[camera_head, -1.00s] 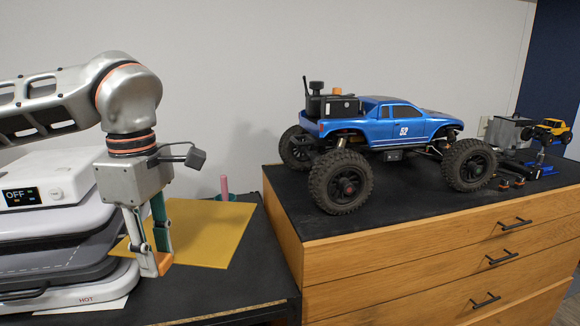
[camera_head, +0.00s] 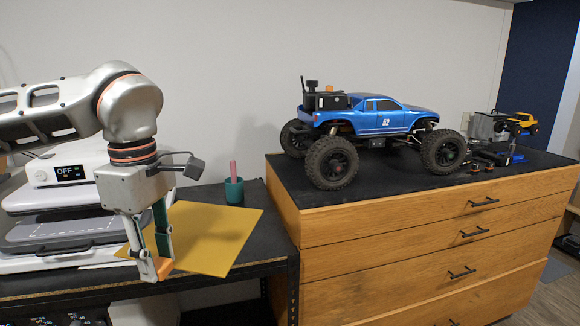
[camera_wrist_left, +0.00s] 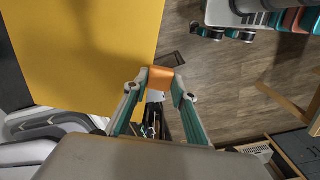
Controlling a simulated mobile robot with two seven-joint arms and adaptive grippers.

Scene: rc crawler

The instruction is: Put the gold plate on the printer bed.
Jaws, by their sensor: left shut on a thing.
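The gold plate (camera_head: 215,240) is a thin flat square in the head view, held roughly level above the black table. My left gripper (camera_head: 155,272) is shut on it at its near left part, fingers pointing down. In the left wrist view the gold plate (camera_wrist_left: 85,50) fills the upper left, and the orange fingertips (camera_wrist_left: 163,78) are together at its edge. A white machine (camera_head: 85,172) with an OFF display stands at the left, partly behind my arm. A grey sheet with a dashed outline (camera_head: 70,228) lies low in it; I cannot tell whether it is the printer bed.
A teal cup (camera_head: 234,190) with a pink stick stands behind the plate. A blue toy truck (camera_head: 385,122) stands on the wooden drawer cabinet (camera_head: 440,225) at the right. In the left wrist view, grey, teal and orange parts at the top right are unclear. Floor shows below the gripper.

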